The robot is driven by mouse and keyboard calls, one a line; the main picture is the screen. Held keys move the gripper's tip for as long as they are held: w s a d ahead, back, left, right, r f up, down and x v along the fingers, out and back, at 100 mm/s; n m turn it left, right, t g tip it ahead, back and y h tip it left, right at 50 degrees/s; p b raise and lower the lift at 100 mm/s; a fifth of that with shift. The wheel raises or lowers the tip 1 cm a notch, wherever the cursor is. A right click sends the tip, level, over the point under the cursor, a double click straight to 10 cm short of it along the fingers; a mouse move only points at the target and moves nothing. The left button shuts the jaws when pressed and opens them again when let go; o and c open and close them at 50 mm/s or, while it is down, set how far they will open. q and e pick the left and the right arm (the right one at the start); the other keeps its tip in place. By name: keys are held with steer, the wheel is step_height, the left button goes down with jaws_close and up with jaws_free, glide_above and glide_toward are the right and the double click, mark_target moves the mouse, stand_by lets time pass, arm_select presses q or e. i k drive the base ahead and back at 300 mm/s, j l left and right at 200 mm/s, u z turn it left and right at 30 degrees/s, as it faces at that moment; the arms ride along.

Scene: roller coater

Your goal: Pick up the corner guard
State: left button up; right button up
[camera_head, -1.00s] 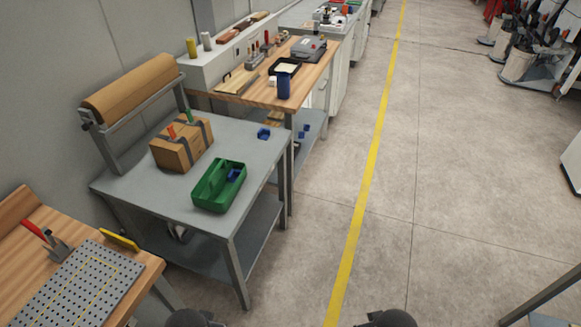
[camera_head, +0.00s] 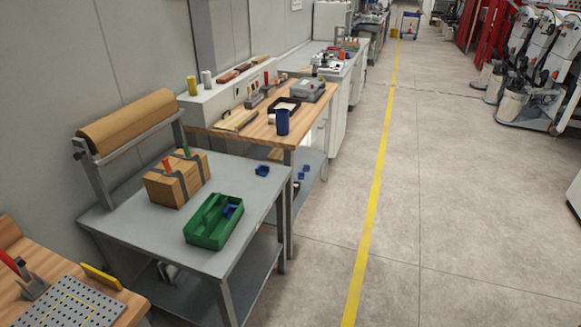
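A small blue piece that looks like a corner guard (camera_head: 262,170) lies on the grey metal table (camera_head: 232,176) near its far right corner. Another blue piece (camera_head: 230,211) sits inside the green tote (camera_head: 200,238) at the table's front right. More small blue pieces (camera_head: 304,175) show on a lower shelf behind the table. A strapped cardboard box (camera_head: 172,190) stands left of the tote. Neither of my grippers is in view.
A brown paper roll (camera_head: 128,121) hangs on a stand at the table's back left. A wooden bench (camera_head: 215,130) with a blue cup (camera_head: 282,122) stands beyond. A perforated plate (camera_head: 65,305) lies front left. The floor (camera_head: 450,200) to the right is clear.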

mark_target(263, 169)
steer(key=u, duration=0.55)
steer(key=i+l+u, duration=0.2)
steer(key=l+u, duration=0.15)
steer(key=l, duration=0.25)
steer(key=i+l+u, duration=0.15)
steer(key=l+u, duration=0.2)
steer(key=l, duration=0.3)
steer(key=l+u, duration=0.35)
steer(key=l, duration=0.35)
steer(key=i, duration=0.05)
